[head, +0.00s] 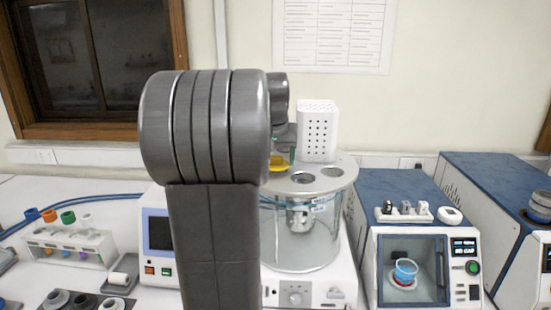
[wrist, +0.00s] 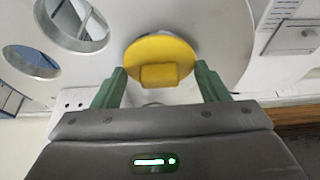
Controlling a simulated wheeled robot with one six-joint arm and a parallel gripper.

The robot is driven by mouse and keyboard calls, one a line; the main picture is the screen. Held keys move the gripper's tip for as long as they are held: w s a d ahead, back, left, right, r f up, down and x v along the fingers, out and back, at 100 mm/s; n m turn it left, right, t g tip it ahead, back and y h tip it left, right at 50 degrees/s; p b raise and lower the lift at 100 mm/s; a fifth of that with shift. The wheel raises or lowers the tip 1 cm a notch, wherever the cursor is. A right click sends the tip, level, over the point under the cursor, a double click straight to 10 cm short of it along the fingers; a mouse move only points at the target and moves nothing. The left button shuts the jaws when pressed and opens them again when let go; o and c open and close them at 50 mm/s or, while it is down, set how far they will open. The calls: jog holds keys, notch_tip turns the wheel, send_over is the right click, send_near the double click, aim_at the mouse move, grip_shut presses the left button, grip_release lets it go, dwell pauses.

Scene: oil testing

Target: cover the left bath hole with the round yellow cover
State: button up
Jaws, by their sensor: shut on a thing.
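The round yellow cover (head: 278,163) is at the left side of the glass bath's grey lid (head: 318,188), partly hidden by my arm. In the wrist view the yellow cover (wrist: 160,50) lies over the lid, with its raised block handle between the green fingers of my gripper (wrist: 160,78). My gripper (head: 284,150) is shut on the cover. The left bath hole is mostly hidden beneath the cover; a thin dark edge shows around it. I cannot tell whether the cover touches the lid. Two open holes (head: 303,178) (head: 332,172) show beside it.
A white perforated box (head: 317,130) stands upright at the back of the lid, close to my gripper. A blue-topped machine (head: 405,235) stands right of the bath. A tube rack (head: 68,245) is at the left.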

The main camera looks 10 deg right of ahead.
jog(key=shift+r, duration=0.45)
jog(key=shift+f+b, duration=0.3)
jog(key=shift+f, duration=0.5)
dwell(0.6)
jog(key=o, duration=0.7)
jog(key=shift+d, duration=0.1)
jog(key=shift+p+v, duration=0.4)
jog(key=shift+v, duration=0.45)
jog(key=shift+s+r, duration=0.2)
jog(key=shift+r, duration=0.5)
jog(key=v, duration=0.8)
jog(key=shift+a, duration=0.2)
